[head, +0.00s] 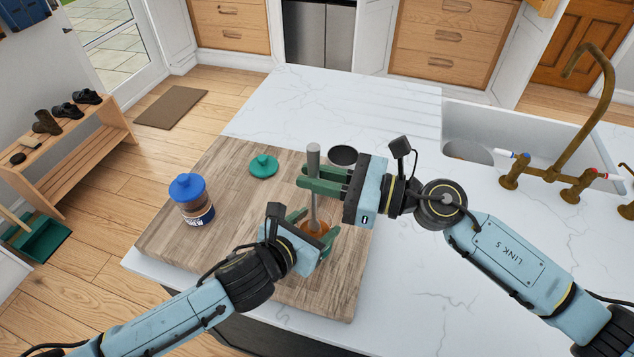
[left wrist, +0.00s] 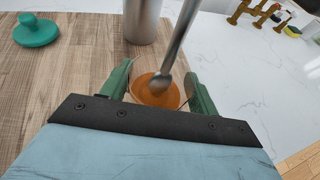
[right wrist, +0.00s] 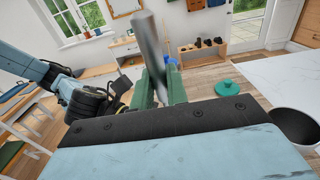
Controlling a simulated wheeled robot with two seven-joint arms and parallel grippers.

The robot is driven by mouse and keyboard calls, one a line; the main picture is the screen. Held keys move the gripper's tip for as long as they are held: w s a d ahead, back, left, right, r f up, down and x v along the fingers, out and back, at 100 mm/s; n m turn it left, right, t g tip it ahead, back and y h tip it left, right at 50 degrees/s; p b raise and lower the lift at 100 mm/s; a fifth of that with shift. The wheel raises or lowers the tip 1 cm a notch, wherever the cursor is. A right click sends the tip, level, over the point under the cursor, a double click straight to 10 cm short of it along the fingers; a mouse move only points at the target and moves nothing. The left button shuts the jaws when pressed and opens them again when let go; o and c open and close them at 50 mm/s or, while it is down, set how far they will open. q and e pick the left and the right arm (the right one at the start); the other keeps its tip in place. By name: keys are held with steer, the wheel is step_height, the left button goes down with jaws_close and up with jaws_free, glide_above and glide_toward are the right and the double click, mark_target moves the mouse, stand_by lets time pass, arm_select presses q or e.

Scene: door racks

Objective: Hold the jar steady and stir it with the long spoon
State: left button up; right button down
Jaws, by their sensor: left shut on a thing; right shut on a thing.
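The open jar (head: 318,229) stands on the wooden board with orange contents. My left gripper (head: 311,231) is shut around it. In the left wrist view the orange contents (left wrist: 158,92) show between the green fingers. The long metal spoon (head: 314,200) stands nearly upright, its lower end in the jar's mouth. In the left wrist view its bowl (left wrist: 161,82) is over the orange contents; I cannot tell how deep it reaches. My right gripper (head: 306,178) is shut on the upper handle, which also shows in the right wrist view (right wrist: 150,45). The fingers hide part of the jar wall.
A green lid (head: 263,166) and a blue-lidded jar (head: 192,203) are on the wooden board (head: 225,255). A metal canister (head: 343,156) stands close behind my right gripper. The white counter is clear toward the sink (head: 540,135) at right.

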mark_target(318, 146)
steer(key=shift+r, duration=3.05)
arm_select(q)
steer(key=o, duration=1.2)
steer(key=shift+o, duration=0.2)
steer(key=v, duration=1.2)
steer(key=shift+f, duration=0.1)
arm_select(e)
steer(key=shift+s, duration=0.1)
